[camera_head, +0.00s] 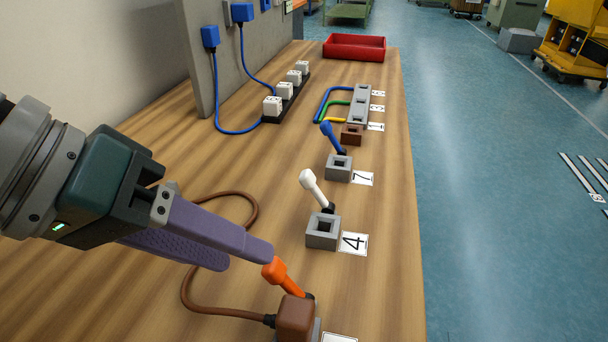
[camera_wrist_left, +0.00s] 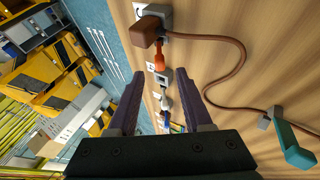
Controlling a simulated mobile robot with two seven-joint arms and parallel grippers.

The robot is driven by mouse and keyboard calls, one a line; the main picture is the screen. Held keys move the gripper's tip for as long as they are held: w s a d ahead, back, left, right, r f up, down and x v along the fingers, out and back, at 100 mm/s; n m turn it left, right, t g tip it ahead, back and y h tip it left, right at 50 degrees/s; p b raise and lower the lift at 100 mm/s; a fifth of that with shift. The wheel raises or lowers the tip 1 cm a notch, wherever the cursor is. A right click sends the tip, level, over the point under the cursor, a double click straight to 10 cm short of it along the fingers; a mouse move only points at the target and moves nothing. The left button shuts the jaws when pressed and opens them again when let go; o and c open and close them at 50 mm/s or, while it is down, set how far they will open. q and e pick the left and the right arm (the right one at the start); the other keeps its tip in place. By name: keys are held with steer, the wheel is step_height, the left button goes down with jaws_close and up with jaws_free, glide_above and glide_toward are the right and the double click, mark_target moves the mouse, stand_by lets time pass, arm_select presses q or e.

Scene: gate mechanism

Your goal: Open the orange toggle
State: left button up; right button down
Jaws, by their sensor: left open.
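The orange toggle (camera_head: 281,277) is a tilted lever at the bottom of the head view, beside a brown plug block (camera_head: 295,318) on a grey base. In the left wrist view the orange toggle (camera_wrist_left: 160,60) lies ahead of the fingers, next to the brown block (camera_wrist_left: 147,31). My left gripper (camera_head: 246,258) is open, with its purple fingers beside the toggle and one fingertip close to the toggle's head. I cannot tell whether they touch. In the left wrist view the gripper (camera_wrist_left: 160,82) has nothing between its fingertips. My right gripper is not in view.
A white toggle (camera_head: 314,187) on a grey base and a blue toggle (camera_head: 331,136) stand farther back. A brown cable (camera_head: 247,212) curves over the wooden table (camera_head: 375,270). A red tray (camera_head: 354,48) sits at the far end. The table's right edge borders open blue floor.

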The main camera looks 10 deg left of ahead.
mark_target(260, 271)
arm_select(q)
steer(key=x, duration=0.4)
steer(key=shift+w+d+f+b, duration=0.1)
steer(key=shift+d+b, duration=0.05)
steer(key=shift+b, duration=0.2)
jaws_close()
